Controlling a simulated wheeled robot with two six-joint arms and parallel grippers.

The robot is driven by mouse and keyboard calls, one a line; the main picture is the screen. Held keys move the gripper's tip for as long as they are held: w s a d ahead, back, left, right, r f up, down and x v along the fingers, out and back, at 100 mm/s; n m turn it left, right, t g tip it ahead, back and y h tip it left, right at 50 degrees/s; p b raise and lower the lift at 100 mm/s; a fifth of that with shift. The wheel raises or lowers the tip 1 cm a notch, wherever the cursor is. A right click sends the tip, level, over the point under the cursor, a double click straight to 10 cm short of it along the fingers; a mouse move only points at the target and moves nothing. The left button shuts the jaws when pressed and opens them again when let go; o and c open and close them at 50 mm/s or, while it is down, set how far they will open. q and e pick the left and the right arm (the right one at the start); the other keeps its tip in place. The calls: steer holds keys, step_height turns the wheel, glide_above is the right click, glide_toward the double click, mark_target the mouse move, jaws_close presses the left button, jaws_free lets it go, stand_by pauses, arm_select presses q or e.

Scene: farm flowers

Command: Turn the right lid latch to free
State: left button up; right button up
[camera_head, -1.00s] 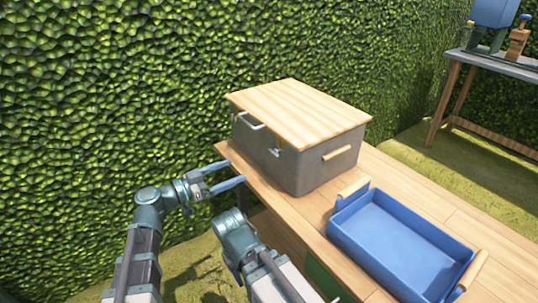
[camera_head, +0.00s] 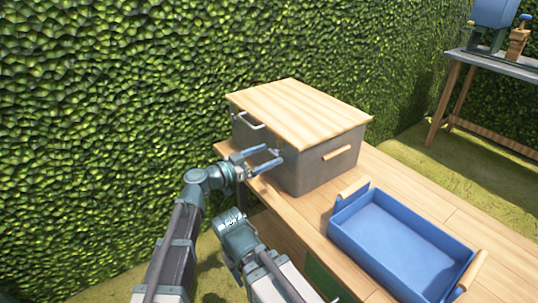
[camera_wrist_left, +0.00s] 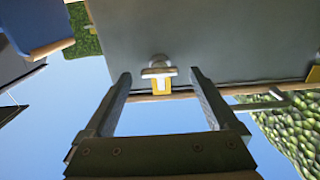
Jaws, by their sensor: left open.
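A grey metal box (camera_head: 312,174) with a light wooden lid (camera_head: 300,112) stands on the wooden table. My left gripper (camera_head: 276,155) is open at the near front face of the box, under the lid edge. In the left wrist view a small metal latch (camera_wrist_left: 158,72) with a yellow part under it sits on the box wall. The latch lies between the two open fingers (camera_wrist_left: 160,82), apart from both, near their tips. In the head view the fingers mostly cover it. My right arm is partly in view, but its gripper does not show.
A metal handle (camera_head: 250,121) sits on the box's left front, and a wooden handle (camera_head: 337,152) on its right side. A blue tray (camera_head: 345,228) with wooden handles lies on the table to the right. A hedge (camera_head: 110,110) stands behind. A second table (camera_head: 500,66) is far right.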

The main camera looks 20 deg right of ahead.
arm_select(q)
steer(key=shift+w+d, duration=0.2)
steer(key=shift+d, duration=0.35)
